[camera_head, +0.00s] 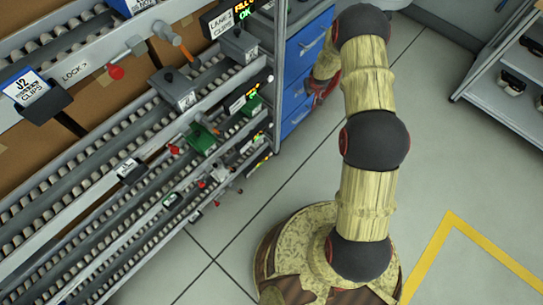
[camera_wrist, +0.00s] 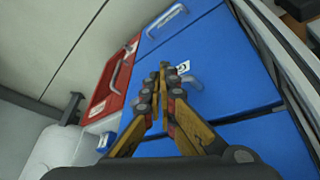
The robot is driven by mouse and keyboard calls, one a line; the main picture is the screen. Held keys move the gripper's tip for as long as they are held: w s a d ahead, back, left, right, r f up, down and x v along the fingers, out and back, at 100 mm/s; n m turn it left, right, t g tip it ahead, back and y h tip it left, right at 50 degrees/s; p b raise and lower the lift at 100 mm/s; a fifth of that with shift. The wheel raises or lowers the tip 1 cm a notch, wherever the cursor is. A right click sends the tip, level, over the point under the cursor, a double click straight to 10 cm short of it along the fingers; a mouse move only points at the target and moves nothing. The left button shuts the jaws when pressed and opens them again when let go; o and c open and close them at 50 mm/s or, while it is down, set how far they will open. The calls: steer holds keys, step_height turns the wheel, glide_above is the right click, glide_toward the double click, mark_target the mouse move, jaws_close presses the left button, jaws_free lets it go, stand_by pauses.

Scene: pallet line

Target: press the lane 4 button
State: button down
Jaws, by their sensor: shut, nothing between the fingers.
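The lane 4 button cannot be picked out; the lane ends are small and their labels mostly unreadable. The flow rack (camera_head: 90,185) fills the left of the head view, with roller lanes stacked down its side. A lit lane display (camera_head: 243,10) with a "CLIPS" sign sits at the top, and another lit display (camera_head: 252,92) sits lower. My gripper (camera_wrist: 166,72) is shut and empty in the wrist view, its fingertips in front of a blue drawer cabinet (camera_wrist: 225,65). In the head view my arm's end is beside that blue cabinet (camera_head: 297,88), right of the rack's end.
A red drawer front (camera_wrist: 112,82) with a handle is left of the blue ones. A red knob (camera_head: 115,71) and a grey box (camera_head: 178,92) are on the rack. A shelf (camera_head: 505,85) stands at the right. The floor (camera_head: 225,240) between rack and base is clear.

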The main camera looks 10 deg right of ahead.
mark_target(271, 154)
steer(key=s+a+f+t+y+b, duration=0.1)
steer(key=s+f, duration=0.1)
steer(key=f, duration=1.1)
steer(key=s+a+f+t+y, duration=0.1)
steer(key=s+a+f, duration=0.1)
steer(key=f, duration=1.1)
steer(key=s+a+f+y, duration=0.1)
steer(key=s+a+f, duration=0.2)
steer(key=f, duration=0.3)
steer(key=s+a+f+y+b, duration=0.1)
steer(key=s+a+f, duration=0.2)
steer(key=s+f, duration=0.3)
steer(key=s+a+f+m+t+y, duration=0.1)
steer(key=s+a+f, duration=0.2)
steer(key=s+f, duration=0.2)
step_height(271, 154, down, 2)
steer(key=shift+s+a, duration=0.2)
steer(key=shift+a, duration=0.05)
steer(key=w+a, duration=0.5)
steer(key=w, duration=0.2)
steer(key=shift+w+a, duration=0.2)
steer(key=shift+w+a, duration=0.15)
steer(key=shift+w, duration=0.05)
